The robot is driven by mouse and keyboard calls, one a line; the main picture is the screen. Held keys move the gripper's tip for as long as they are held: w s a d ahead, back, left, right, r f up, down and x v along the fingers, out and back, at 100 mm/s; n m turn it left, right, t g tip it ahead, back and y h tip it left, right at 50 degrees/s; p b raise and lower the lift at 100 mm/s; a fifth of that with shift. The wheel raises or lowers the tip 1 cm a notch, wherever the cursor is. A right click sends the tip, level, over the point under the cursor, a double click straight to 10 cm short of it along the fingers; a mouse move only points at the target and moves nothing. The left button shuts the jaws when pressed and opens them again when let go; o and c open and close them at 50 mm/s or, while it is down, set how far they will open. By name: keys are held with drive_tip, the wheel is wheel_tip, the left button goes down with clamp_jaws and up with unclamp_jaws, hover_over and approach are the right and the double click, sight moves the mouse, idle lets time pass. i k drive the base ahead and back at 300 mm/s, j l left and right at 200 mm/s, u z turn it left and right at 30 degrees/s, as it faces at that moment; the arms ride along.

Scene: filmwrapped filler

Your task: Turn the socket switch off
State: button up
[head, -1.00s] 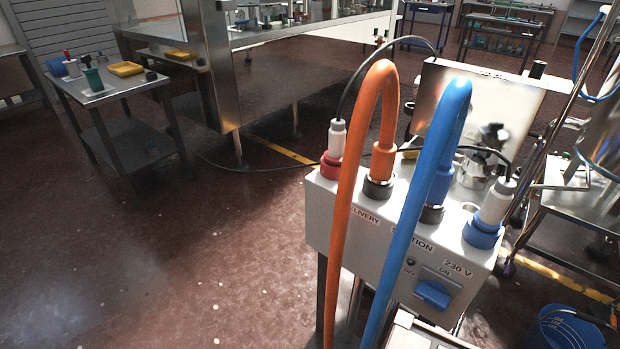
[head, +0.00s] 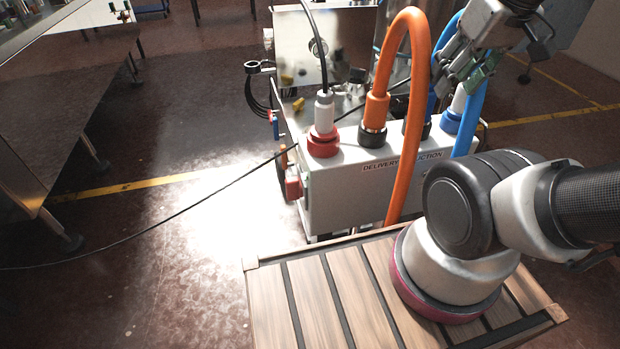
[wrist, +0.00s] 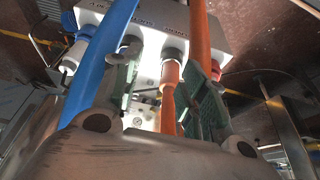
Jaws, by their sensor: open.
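The socket box (head: 340,195) is a pale grey unit with DELIVERY and SUCTION labels. In the head view my arm covers its right front, and I cannot see the blue socket switch there. My gripper (head: 468,75) is at the upper right of the head view, above the box's right part beside the blue hose. In the wrist view my gripper (wrist: 172,75) is open, its green-padded fingers apart, with the box (wrist: 145,15) beyond them. I cannot make out the switch in the wrist view either.
A thick orange hose (head: 413,120) and a blue hose (head: 473,115) loop close to my arm. The red plug socket (head: 323,143) carries a black cable. A slatted wooden surface (head: 330,300) lies in front. Open floor (head: 170,260) is at the left.

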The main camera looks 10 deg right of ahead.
sight(293, 191)
drive_tip(key=j, duration=0.65)
drive_tip(key=k+j+z, duration=0.2)
drive_tip(key=j, duration=0.15)
drive_tip(key=j+z, duration=0.2)
drive_tip(key=j, duration=0.15)
drive_tip(key=k+j+z, duration=0.2)
drive_tip(key=j, duration=0.1)
